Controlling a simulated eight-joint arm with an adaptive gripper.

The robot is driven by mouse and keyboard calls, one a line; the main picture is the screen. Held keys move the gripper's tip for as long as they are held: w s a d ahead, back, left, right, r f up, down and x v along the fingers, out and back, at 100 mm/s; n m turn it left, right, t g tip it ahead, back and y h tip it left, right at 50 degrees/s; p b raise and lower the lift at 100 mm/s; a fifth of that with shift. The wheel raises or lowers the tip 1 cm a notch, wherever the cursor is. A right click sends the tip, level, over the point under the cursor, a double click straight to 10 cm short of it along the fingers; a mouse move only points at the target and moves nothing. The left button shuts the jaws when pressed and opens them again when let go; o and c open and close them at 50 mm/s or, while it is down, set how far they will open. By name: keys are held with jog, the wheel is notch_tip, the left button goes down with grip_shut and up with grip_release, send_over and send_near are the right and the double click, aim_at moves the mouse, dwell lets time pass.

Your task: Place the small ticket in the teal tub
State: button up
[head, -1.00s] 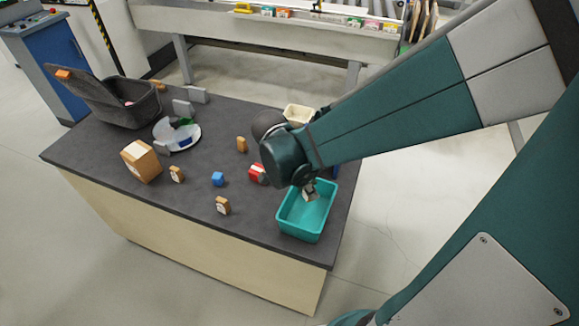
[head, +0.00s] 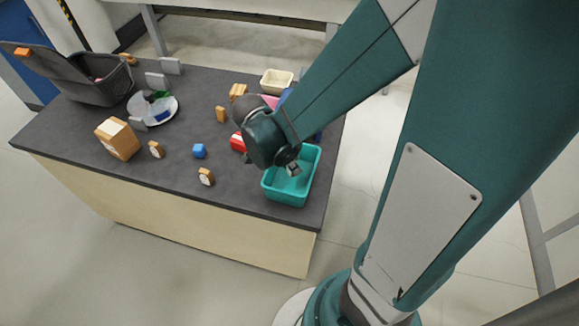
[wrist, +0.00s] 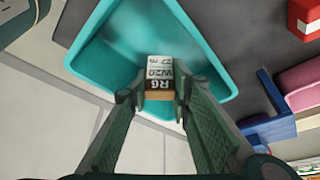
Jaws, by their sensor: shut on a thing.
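The small ticket (wrist: 159,75) is a small block with a white printed face, a dark band marked R6 and an orange-brown edge. My gripper (wrist: 159,88) is shut on it, one finger on each side, in the wrist view. The teal tub (wrist: 95,55) lies beyond the ticket in that view, its floor empty where it shows. In the head view my gripper (head: 293,169) is over the teal tub (head: 286,197) at the table's front right corner. I cannot tell how high the ticket is above the tub floor.
A red block (head: 237,142) is close to the tub's left, partly behind my wrist.

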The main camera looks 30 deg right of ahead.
jog(key=shift+f, duration=0.1)
jog(key=shift+f+b, duration=0.6)
jog(key=shift+f, duration=1.4)
jog(key=shift+f, duration=0.2)
jog(key=o, duration=0.4)
jog(key=shift+r, duration=0.25)
jog(key=shift+p+v, duration=1.4)
jog(key=shift+v, duration=4.6)
jog(key=shift+r, duration=0.1)
